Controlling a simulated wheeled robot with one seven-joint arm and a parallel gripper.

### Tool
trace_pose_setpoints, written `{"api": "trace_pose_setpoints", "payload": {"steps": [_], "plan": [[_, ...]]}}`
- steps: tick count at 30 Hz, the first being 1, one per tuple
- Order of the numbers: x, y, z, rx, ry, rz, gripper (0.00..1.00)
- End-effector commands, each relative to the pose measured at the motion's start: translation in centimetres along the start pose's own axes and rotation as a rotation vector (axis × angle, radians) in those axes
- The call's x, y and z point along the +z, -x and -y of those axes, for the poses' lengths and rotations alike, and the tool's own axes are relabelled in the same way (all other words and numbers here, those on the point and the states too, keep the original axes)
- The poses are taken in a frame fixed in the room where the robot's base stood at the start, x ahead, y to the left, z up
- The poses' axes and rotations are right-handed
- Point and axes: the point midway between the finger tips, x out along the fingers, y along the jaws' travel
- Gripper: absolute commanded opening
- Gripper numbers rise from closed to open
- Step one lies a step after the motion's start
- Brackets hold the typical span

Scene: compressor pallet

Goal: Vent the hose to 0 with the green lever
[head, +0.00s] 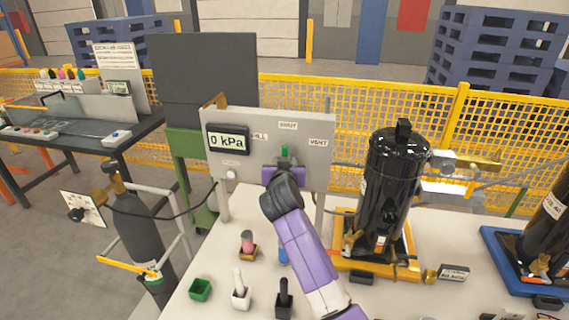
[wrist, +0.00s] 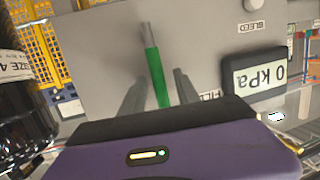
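The grey panel (head: 320,150) carries a display (head: 228,141) reading 0 kPa, with labels FILL on the left, SHUT in the middle and VENT (head: 319,142) on the right. The green lever (head: 284,152) shows just above my gripper (head: 283,172), below the SHUT label. In the wrist view the green lever (wrist: 157,74) stands between the two fingers of my gripper (wrist: 160,82), with a visible gap on each side. My gripper is open around the lever. The display (wrist: 260,75) also reads 0 kPa there, upside down. The lever's base is partly hidden in the head view.
A black tank (head: 393,185) in a yellow tray stands right of the panel. A grey cylinder (head: 140,230) with a gauge stands at the left. Small holders, including a green box (head: 200,290), are on the white table top below my arm. Yellow mesh fencing (head: 420,115) runs behind.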

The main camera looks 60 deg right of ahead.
Motion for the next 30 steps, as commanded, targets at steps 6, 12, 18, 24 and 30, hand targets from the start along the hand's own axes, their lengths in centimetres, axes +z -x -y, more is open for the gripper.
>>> {"api": "trace_pose_setpoints", "payload": {"steps": [6,12,18,24,30], "plan": [[0.2,3.0,0.1,-0.004,-0.001,-0.002,0.38],[0.2,6.0,0.1,-0.003,0.0,-0.001,0.38],[0.1,7.4,0.1,-0.002,0.0,0.0,0.38],[0.1,7.5,0.0,-0.001,0.0,0.0,0.38],[0.1,7.5,0.0,-0.001,0.0,0.0,0.38]]}}
